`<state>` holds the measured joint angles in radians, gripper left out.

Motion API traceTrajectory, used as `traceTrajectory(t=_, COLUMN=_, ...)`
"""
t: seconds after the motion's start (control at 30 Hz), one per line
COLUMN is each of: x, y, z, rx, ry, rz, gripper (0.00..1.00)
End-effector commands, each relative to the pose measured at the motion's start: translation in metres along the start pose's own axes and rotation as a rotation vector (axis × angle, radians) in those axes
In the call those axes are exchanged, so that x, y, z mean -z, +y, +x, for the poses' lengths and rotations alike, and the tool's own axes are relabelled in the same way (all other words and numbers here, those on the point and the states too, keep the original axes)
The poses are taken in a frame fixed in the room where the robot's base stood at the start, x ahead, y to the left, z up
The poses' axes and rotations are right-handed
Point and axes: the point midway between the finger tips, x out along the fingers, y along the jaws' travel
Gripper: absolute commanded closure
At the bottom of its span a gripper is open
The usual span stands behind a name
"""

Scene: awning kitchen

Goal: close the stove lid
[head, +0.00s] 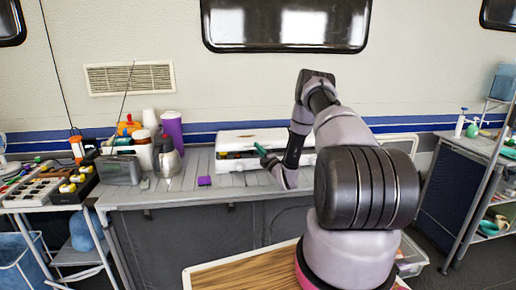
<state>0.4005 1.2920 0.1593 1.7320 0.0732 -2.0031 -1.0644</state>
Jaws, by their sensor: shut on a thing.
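The stove is a white, low box on the grey counter against the wall, right of the middle. Its white lid (240,138) lies almost flat over the body, with a dark gap along the front edge. My gripper (262,152) is at the front edge of the lid and touches it, with a small teal part showing at its tip. It is shut on the lid's front edge, as far as I can see. My arm hides the right part of the stove, and the jaws are too small to see clearly.
A purple block (204,181) lies on the grey counter (165,197) left of the stove. A wooden-topped table (240,275) is in front.

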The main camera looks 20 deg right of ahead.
Motion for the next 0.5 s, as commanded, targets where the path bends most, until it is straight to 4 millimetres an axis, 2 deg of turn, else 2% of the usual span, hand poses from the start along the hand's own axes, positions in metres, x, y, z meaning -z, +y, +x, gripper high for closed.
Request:
traceTrajectory(t=0.07, x=0.003, y=-0.007, z=-0.005, rx=0.019, ry=-0.002, rz=0.013, gripper=1.0)
traceTrajectory(t=0.1, x=0.003, y=-0.007, z=-0.005, rx=0.019, ry=-0.002, rz=0.013, gripper=0.74)
traceTrajectory(t=0.33, x=0.002, y=-0.007, z=-0.008, rx=0.019, ry=-0.003, rz=0.013, gripper=0.73)
traceTrajectory(t=0.5, x=0.0, y=-0.007, z=-0.031, rx=0.02, ry=-0.005, rz=0.012, gripper=0.73)
